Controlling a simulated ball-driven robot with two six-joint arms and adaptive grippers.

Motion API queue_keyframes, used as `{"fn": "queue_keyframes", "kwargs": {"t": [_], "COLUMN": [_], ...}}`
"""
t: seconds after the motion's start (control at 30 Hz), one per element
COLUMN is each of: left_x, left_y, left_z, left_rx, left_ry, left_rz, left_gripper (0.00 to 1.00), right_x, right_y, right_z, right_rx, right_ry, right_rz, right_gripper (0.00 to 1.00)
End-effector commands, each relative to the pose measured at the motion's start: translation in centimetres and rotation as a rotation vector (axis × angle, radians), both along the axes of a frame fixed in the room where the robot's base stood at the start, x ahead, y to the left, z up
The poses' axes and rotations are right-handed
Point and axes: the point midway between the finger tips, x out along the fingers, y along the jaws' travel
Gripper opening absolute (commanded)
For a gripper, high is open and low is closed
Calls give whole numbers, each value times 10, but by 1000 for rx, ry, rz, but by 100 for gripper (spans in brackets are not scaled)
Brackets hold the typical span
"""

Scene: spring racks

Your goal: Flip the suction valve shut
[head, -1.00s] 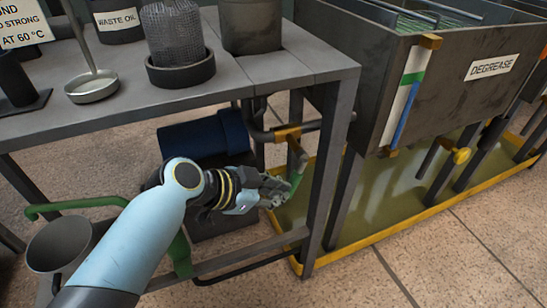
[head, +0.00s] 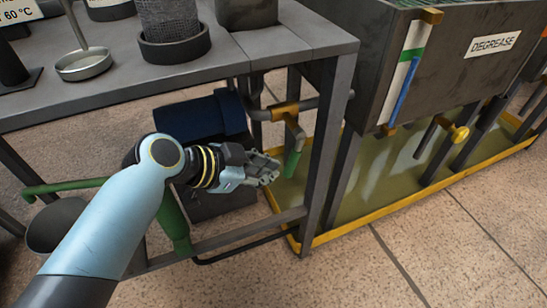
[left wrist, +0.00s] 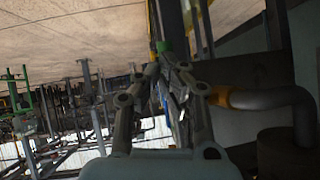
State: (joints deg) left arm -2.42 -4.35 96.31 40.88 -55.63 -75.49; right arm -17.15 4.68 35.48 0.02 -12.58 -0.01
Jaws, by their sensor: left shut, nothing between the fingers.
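The suction valve shows as a brass body (head: 286,110) on grey pipework under the bench. A grey piece comes down from it to a green grip (head: 292,164), which hangs down and slightly left. My left gripper (head: 272,168) is shut and empty just left of the green grip. A narrow gap seems to lie between them; I cannot tell if they touch. In the left wrist view the shut fingers (left wrist: 170,62) point towards a small green part (left wrist: 162,47), mostly hidden behind them. The brass body (left wrist: 222,96) shows right of the fingers. My right gripper is not in view.
A bench leg (head: 325,175) stands right of the valve, and a low rail (head: 250,232) runs below. A dark blue motor (head: 200,118) sits behind my forearm. The yellow-edged tray (head: 385,226) lies under the degrease tank (head: 450,75). A black hose runs along the floor.

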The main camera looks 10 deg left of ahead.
Motion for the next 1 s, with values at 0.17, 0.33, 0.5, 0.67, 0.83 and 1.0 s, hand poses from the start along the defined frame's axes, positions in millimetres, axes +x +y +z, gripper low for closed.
{"fn": "queue_keyframes", "kwargs": {"t": [0.17, 0.33, 0.5, 0.67, 0.83, 1.0], "left_x": [-17, -24, -25, -25, -25, -25], "left_y": [18, 26, 27, 26, 26, 26], "left_z": [17, 25, 27, 27, 27, 26], "left_rx": [4, 1, 1, 1, 1, 1], "left_ry": [1, 1, 1, 1, 1, 1], "left_rz": [-1, 0, 0, 0, 0, 0], "left_gripper": [0, 0, 0, 0, 0, 0], "right_x": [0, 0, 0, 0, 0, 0], "right_y": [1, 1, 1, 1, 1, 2], "right_z": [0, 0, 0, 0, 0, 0], "right_rx": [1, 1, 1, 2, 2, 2], "right_ry": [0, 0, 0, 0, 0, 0], "right_rz": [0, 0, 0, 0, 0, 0], "right_gripper": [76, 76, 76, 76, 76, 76]}}
